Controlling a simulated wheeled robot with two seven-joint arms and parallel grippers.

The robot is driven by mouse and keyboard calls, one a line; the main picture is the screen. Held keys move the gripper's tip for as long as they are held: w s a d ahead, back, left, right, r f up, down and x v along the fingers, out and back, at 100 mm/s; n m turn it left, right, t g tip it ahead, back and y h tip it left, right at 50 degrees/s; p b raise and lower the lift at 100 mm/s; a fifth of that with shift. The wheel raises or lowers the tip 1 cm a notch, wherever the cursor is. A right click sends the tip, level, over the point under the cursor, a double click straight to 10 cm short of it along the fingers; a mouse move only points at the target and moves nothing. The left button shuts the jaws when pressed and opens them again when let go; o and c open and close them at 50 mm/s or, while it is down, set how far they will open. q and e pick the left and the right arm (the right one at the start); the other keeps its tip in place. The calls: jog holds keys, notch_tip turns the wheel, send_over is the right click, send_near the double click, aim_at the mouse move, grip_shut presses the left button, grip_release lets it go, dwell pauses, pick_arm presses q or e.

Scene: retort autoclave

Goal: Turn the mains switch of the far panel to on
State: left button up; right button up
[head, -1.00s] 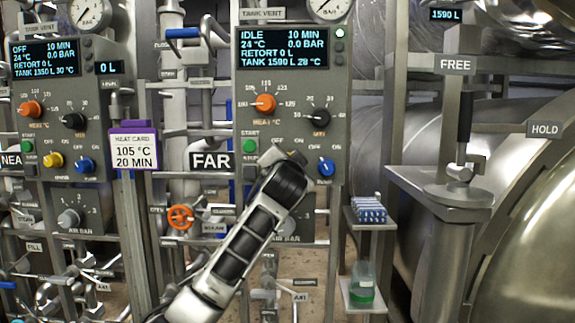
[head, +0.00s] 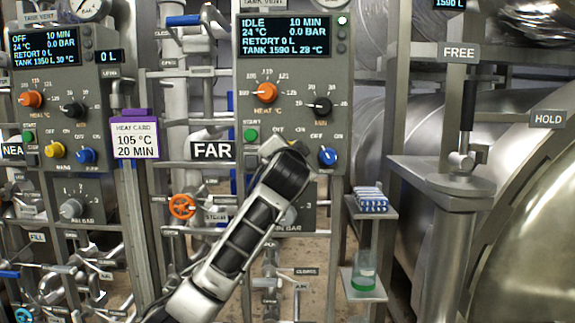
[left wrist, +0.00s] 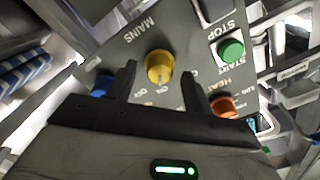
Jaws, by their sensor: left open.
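The far panel (head: 292,90) is the grey box beside the FAR sign (head: 212,151). In the head view my arm mostly hides this knob. My left gripper (left wrist: 159,76) is open, one finger on each side of the knob; contact is not clear. My right gripper is out of view.
On the far panel, the green start button (head: 251,135) and blue knob (head: 327,156) lie close to my wrist. The near panel (head: 70,110) reads OFF. A purple-topped heat card (head: 135,138) hangs between the panels. A small shelf (head: 363,293) holds a green-bottomed bottle.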

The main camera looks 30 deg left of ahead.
pick_arm(q)
jog(key=b+v, duration=0.3)
jog(key=v, duration=1.1)
jog(key=shift+s, duration=0.25)
jog(key=w+d+f+m+g+h, duration=0.15)
jog(key=d+f+h, duration=0.3)
jog(key=f, duration=1.15)
jog(key=d+f+m+h, duration=0.2)
jog(key=d+f+h, duration=0.25)
jog(key=f, duration=1.15)
jog(key=s+d+f+n+g+h, duration=0.1)
jog(key=s+d+f+n, duration=0.1)
jog(key=s+f, duration=0.9)
jog(key=s+d+f+n+g+h, duration=0.1)
jog(key=s+d+f, duration=0.3)
jog(key=s+f, duration=0.7)
jog(key=shift+d+n+g+h, duration=0.35)
jog(key=shift+d+g+h, duration=0.05)
jog(key=shift+g+h, duration=0.35)
